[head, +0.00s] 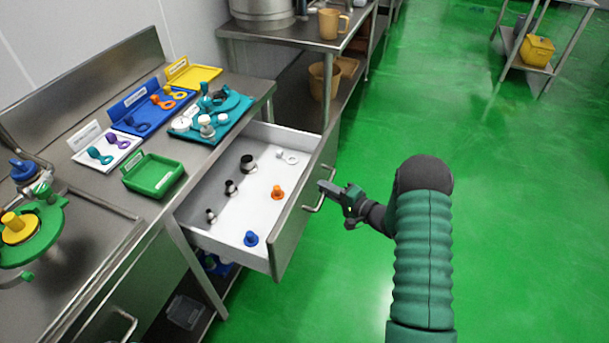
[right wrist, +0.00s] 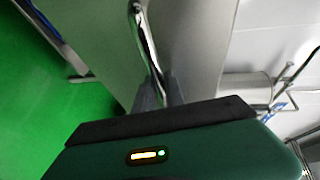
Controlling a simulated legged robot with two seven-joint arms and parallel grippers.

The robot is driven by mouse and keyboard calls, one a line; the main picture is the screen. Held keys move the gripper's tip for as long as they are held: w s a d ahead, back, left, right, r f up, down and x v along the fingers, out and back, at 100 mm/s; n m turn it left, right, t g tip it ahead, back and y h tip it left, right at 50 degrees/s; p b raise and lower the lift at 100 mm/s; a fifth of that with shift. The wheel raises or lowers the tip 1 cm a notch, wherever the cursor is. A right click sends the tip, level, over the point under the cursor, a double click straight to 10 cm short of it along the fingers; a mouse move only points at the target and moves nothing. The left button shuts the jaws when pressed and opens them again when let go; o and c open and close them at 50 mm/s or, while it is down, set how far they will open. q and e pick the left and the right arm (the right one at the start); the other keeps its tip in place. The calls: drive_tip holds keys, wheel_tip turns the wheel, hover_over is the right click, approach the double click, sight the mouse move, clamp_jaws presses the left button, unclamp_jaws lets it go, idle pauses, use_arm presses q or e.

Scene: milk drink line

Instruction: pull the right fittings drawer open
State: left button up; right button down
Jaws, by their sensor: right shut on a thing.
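The right fittings drawer (head: 294,222) stands well open from the steel counter in the head view. Its white inside shows several small fittings, among them a blue one (head: 250,238), an orange one (head: 277,192) and black-and-steel ones (head: 248,164). My right gripper (head: 324,190) is at the bar handle (head: 313,208) on the drawer's front and is shut on it. In the right wrist view the handle (right wrist: 146,45) runs down between the finger tips (right wrist: 158,95). My left gripper is not in view.
The counter holds a green tray (head: 153,176), a teal tray (head: 225,122), a blue tray (head: 140,112) and a yellow tray (head: 207,73). Another drawer handle (head: 125,322) is at the lower left. A steel table (head: 280,32) stands behind.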

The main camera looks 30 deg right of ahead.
drive_tip(key=shift+s+d+f+p, duration=0.1)
drive_tip(key=shift+s+d+p, duration=0.1)
drive_tip(key=shift+s+d, duration=0.45)
drive_tip(key=shift+s+d+f+p, duration=0.1)
drive_tip(key=shift+s+d+p, duration=0.25)
drive_tip(key=shift+s, duration=0.5)
drive_tip(key=shift+s+d+f+p, duration=0.1)
drive_tip(key=shift+s+d, duration=0.5)
drive_tip(key=shift+s, duration=0.15)
drive_tip(key=c, duration=1.4)
unclamp_jaws()
drive_tip(key=shift+w+d, duration=0.1)
drive_tip(key=shift+w, duration=0.05)
drive_tip(key=shift+r, duration=0.1)
drive_tip(key=shift+r, duration=0.1)
drive_tip(key=p+v, duration=0.2)
drive_tip(key=v, duration=1.4)
drive_tip(key=shift+s+d, duration=0.15)
drive_tip(key=shift+s, duration=0.25)
